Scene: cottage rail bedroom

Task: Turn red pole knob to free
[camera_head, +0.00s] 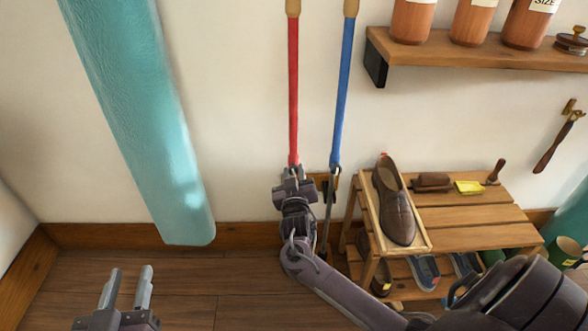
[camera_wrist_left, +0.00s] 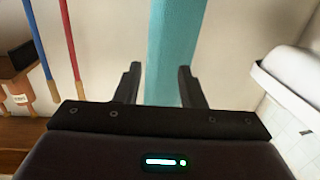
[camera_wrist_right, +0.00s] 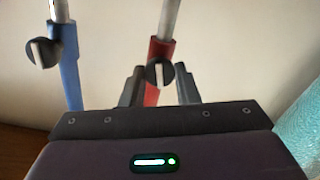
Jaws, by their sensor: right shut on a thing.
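The red pole (camera_head: 293,90) stands upright against the wall; it also shows in the right wrist view (camera_wrist_right: 151,96). Its black round knob (camera_wrist_right: 160,73), with a pale bar standing nearly upright, sits between the fingertips of my right gripper (camera_wrist_right: 160,70). That gripper is shut on the knob; in the head view my right gripper (camera_head: 293,180) hides the knob and the joint there. My left gripper (camera_head: 128,272) is open and empty, low at the left, away from the poles. It also shows in the left wrist view (camera_wrist_left: 159,75).
A blue pole (camera_head: 345,90) with its own knob (camera_wrist_right: 43,53) stands just right of the red one in the head view. A wooden shoe rack (camera_head: 470,217) and wall shelf (camera_head: 480,55) are at right. A teal rolled-looking column (camera_head: 150,120) leans at left.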

